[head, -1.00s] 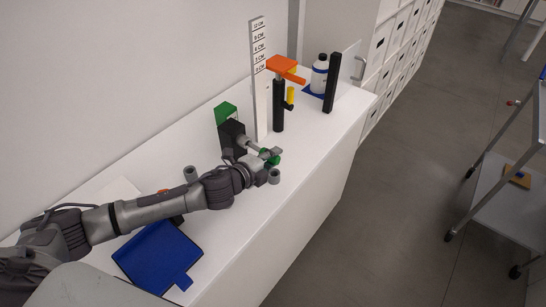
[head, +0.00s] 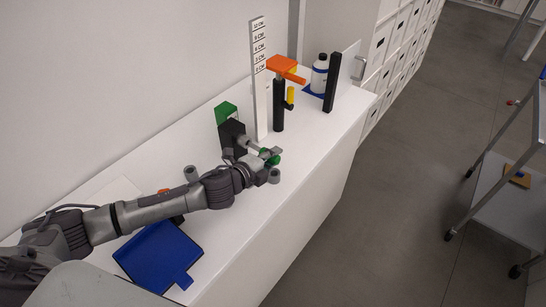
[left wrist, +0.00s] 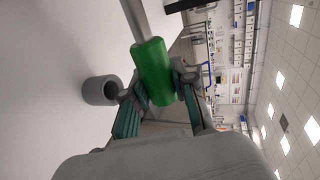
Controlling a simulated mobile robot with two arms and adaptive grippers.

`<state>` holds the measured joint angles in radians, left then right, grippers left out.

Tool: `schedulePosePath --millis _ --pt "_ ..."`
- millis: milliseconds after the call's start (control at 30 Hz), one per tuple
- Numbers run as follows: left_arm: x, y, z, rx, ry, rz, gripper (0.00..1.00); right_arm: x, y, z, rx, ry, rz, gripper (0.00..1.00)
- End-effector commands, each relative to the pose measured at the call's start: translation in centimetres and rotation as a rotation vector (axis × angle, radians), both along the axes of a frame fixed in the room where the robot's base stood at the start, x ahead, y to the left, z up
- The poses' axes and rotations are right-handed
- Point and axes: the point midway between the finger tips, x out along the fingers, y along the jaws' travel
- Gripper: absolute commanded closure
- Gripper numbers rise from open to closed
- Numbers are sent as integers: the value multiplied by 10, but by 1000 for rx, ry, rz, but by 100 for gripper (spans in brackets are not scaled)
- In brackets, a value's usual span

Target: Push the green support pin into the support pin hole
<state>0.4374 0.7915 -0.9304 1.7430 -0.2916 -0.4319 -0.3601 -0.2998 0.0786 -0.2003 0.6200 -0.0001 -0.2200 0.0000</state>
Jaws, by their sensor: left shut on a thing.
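The green support pin (head: 273,160) has a green grip and a grey shaft. My left gripper (head: 264,159) is shut on its green grip. In the left wrist view the green grip (left wrist: 153,73) sits between the fingers of the left gripper (left wrist: 158,92), and the grey shaft runs out of the top of the picture. In the head view the shaft points at the black block (head: 232,136), which has a green part (head: 226,111) above it. The shaft's tip meets the block's side; the hole itself is hidden. My right gripper is not in view.
Small grey hollow cylinders (head: 274,176) stand close to the gripper; one shows in the left wrist view (left wrist: 100,90). A white height scale (head: 259,80), a black post with an orange top (head: 281,66) and a bottle (head: 319,74) stand farther back. A blue tray (head: 158,258) lies in front.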

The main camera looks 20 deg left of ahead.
Motion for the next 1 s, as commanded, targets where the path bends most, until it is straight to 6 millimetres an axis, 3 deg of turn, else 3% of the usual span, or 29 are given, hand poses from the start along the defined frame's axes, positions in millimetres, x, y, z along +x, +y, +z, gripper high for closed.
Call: schedulePosePath --millis 1000 --pt "1 2 -2 3 3 3 100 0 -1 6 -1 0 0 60"
